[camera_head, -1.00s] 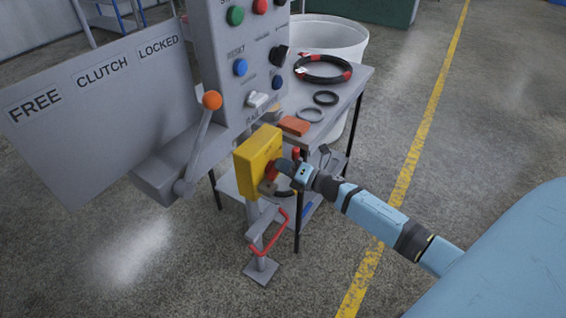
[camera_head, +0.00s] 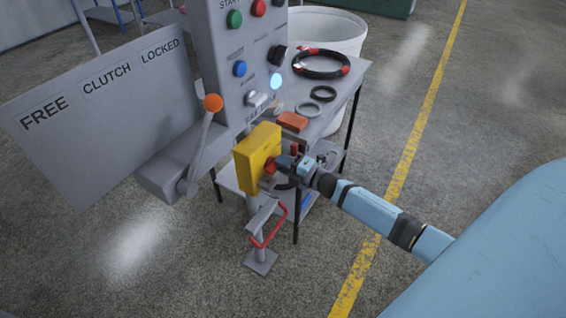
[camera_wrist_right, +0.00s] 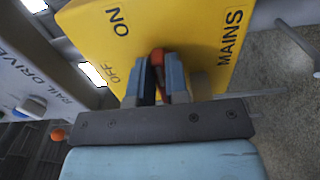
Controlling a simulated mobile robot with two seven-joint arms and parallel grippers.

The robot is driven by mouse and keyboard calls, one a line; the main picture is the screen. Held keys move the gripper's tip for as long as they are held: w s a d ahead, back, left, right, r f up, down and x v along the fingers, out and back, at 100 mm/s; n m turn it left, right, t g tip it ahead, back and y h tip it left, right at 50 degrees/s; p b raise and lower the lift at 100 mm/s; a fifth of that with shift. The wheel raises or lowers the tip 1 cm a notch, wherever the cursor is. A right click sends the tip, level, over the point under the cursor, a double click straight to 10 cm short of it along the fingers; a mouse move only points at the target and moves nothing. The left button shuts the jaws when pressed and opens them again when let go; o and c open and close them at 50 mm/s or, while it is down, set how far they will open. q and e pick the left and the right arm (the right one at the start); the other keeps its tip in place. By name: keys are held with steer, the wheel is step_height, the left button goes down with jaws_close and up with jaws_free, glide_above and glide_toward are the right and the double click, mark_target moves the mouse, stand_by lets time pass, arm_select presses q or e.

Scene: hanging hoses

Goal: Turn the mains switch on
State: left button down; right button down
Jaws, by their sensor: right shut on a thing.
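The mains switch is a yellow box (camera_head: 257,157) on a grey post, with a red handle (camera_head: 270,165) on its front. In the right wrist view the yellow face (camera_wrist_right: 200,25) carries the words ON, OFF and MAINS. My right gripper (camera_head: 279,162) is shut on the red handle. In the wrist view the handle's red end (camera_wrist_right: 158,56) shows between the two fingers (camera_wrist_right: 160,75), which hide much of the rest. I cannot tell for certain which mark the handle points to. My left gripper is not in view.
A grey control panel (camera_head: 220,60) with coloured buttons and a glowing blue-white lamp (camera_head: 276,81) stands behind the box. An orange-knobbed lever (camera_head: 212,103) is at its left. A bench (camera_head: 340,85) with hoses is close behind my gripper. A red bar (camera_head: 270,232) sits low on the post.

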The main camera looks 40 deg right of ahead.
stand_by(0.3)
steer(key=c, duration=1.1)
jaws_free()
steer(key=v, duration=1.4)
steer(key=shift+w, duration=0.1)
